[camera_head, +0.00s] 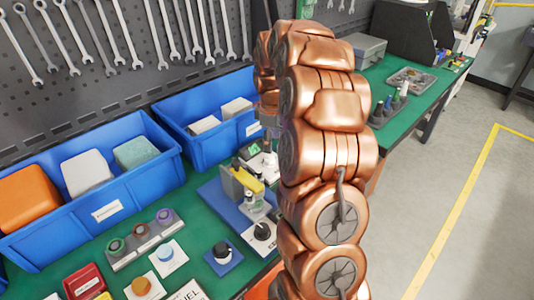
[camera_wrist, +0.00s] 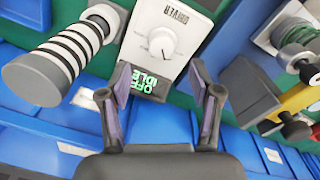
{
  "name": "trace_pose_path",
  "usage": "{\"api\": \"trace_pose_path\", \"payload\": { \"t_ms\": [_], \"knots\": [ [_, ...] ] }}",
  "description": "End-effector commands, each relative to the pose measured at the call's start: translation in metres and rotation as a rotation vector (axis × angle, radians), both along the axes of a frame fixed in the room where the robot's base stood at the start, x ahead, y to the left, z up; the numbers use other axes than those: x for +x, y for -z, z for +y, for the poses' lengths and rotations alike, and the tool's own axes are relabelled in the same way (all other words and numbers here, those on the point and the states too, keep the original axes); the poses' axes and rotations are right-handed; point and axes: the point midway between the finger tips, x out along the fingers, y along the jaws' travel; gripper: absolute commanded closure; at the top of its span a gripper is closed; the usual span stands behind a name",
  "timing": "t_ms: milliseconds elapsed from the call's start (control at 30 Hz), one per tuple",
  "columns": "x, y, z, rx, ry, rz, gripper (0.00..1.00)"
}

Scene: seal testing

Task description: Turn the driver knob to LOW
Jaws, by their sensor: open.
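The driver unit (camera_wrist: 183,48) is a pale box lettered DRIVER, upside down in the wrist view. Its round white knob (camera_wrist: 162,43) is on the face, with small scale marks around it. I cannot read the knob's setting from its pointer. A dark display (camera_wrist: 148,82) beside the knob reads OFF and IDLE in green. My gripper (camera_wrist: 160,70) is open and empty. Its two fingers flank the display end of the driver, and the knob lies beyond the tips, apparently untouched. In the head view, my arm hides the gripper and part of the driver (camera_head: 258,162).
A black-and-white striped cylinder (camera_wrist: 62,62) stands left of the driver in the wrist view. A fixture with a yellow part (camera_head: 240,178) on a blue base is close by. Blue bins (camera_head: 98,212) stand behind. Several knobs and buttons occupy the green bench front.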

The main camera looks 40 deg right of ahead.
Motion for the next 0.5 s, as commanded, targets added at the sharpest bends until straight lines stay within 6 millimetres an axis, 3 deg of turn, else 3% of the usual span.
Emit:
{"api": "trace_pose_path", "payload": {
  "t_ms": [500],
  "knots": [
    [0.003, 0.063, 0.003, 0.001, -0.008, 0.004, 0.37]
  ]
}}
